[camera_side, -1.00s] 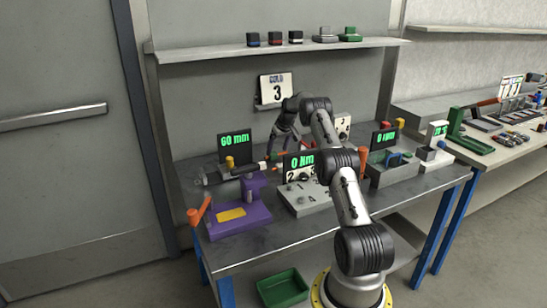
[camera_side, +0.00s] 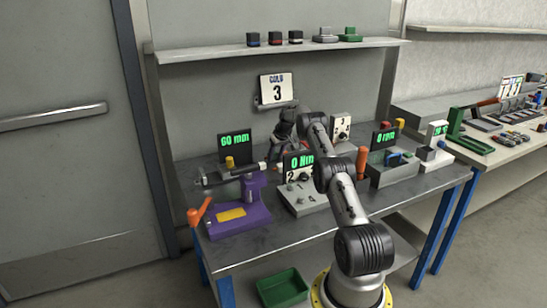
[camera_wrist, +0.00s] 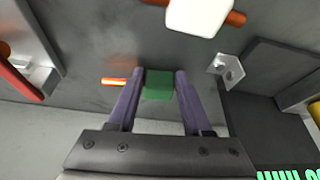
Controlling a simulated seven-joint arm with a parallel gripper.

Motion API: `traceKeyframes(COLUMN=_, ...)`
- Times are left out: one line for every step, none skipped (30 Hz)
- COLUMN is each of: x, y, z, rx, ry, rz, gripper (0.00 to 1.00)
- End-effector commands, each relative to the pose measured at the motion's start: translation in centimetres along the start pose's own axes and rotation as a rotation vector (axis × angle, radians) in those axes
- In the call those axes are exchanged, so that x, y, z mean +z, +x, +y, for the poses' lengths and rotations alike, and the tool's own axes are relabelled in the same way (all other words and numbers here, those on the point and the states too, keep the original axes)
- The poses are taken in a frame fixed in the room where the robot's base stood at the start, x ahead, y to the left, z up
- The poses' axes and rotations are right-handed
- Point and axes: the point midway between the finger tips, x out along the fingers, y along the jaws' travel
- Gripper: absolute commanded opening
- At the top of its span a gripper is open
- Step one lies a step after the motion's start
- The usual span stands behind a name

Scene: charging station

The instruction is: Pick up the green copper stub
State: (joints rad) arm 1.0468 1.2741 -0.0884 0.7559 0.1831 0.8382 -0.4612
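The green copper stub (camera_wrist: 158,86) has a green block with an orange-copper rod (camera_wrist: 113,81) sticking out to the left, seen in the wrist view. My gripper (camera_wrist: 160,76) has its two purple fingers on either side of the green block. The block fills nearly all the space between the fingertips. The left finger crosses in front of the rod. I cannot tell whether the fingers press on the block or only flank it.
A white block with a copper rod (camera_wrist: 200,16) lies at the top of the wrist view, with a metal bracket (camera_wrist: 227,69) to its lower right.

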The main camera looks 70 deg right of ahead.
Motion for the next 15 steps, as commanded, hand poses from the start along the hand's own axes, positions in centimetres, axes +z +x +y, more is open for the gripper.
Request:
traceKeyframes(x=0.01, y=-0.01, z=0.01, rx=0.000, ry=0.000, rz=0.000, gripper=0.26)
traceKeyframes(x=0.01, y=-0.01, z=0.01, rx=0.000, ry=0.000, rz=0.000, gripper=0.20)
traceKeyframes(x=0.01, y=-0.01, z=0.01, rx=0.000, ry=0.000, rz=0.000, gripper=0.13)
traceKeyframes(x=0.01, y=-0.01, z=0.01, rx=0.000, ry=0.000, rz=0.000, gripper=0.08)
traceKeyframes(x=0.01, y=-0.01, z=0.01, rx=0.000, ry=0.000, rz=0.000, gripper=0.02)
traceKeyframes(x=0.01, y=-0.01, z=0.01, rx=0.000, ry=0.000, rz=0.000, gripper=0.00)
traceKeyframes(x=-0.03, y=-0.04, z=0.02, rx=0.000, ry=0.000, rz=0.001, gripper=0.00)
traceKeyframes(x=-0.03, y=-0.04, z=0.02, rx=0.000, ry=0.000, rz=0.001, gripper=0.00)
traceKeyframes(x=-0.03, y=-0.04, z=0.02, rx=0.000, ry=0.000, rz=0.001, gripper=0.00)
traceKeyframes(x=-0.03, y=-0.04, z=0.02, rx=0.000, ry=0.000, rz=0.001, gripper=0.00)
traceKeyframes(x=-0.03, y=-0.04, z=0.02, rx=0.000, ry=0.000, rz=0.001, gripper=0.00)
traceKeyframes(x=-0.03, y=-0.05, z=0.02, rx=0.000, ry=0.000, rz=0.001, gripper=0.00)
traceKeyframes(x=-0.04, y=-0.06, z=0.02, rx=0.000, ry=0.000, rz=0.001, gripper=0.00)
traceKeyframes(x=-0.06, y=-0.10, z=0.02, rx=0.000, ry=0.000, rz=0.001, gripper=0.00)
traceKeyframes(x=-0.11, y=-0.18, z=0.02, rx=0.001, ry=0.000, rz=0.001, gripper=0.00)
